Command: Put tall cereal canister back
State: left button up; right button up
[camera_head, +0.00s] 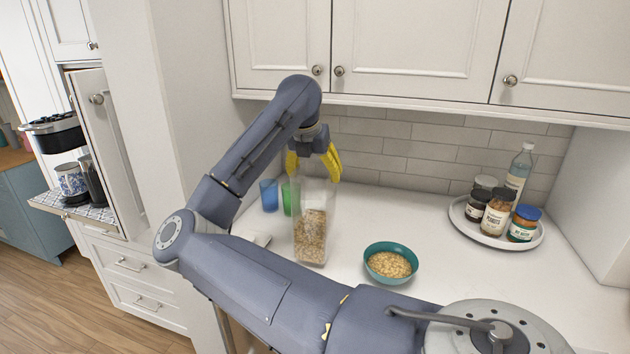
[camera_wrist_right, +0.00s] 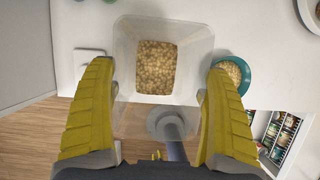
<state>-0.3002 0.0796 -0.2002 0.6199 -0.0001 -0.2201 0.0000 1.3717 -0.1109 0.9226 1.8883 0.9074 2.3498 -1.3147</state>
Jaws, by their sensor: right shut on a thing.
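The tall clear cereal canister (camera_head: 311,238) is upright over the counter, partly filled with cereal. My right gripper (camera_head: 314,165) is shut on its upper part, with one yellow finger on either side. In the right wrist view the fingers (camera_wrist_right: 158,85) flank the canister (camera_wrist_right: 190,48), and I look down through it onto the cereal. I cannot tell whether its base touches the counter. My left gripper is not in view.
A teal bowl of cereal (camera_head: 391,276) sits right of the canister. Blue (camera_head: 269,195) and green (camera_head: 287,197) cups stand behind it at left. A flat white object (camera_head: 258,240) lies to its left. A round tray (camera_head: 480,235) holds jars and a bottle at right.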

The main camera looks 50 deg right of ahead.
jog(key=shift+f, duration=1.25)
jog(key=o, duration=1.4)
jog(key=v, duration=1.2)
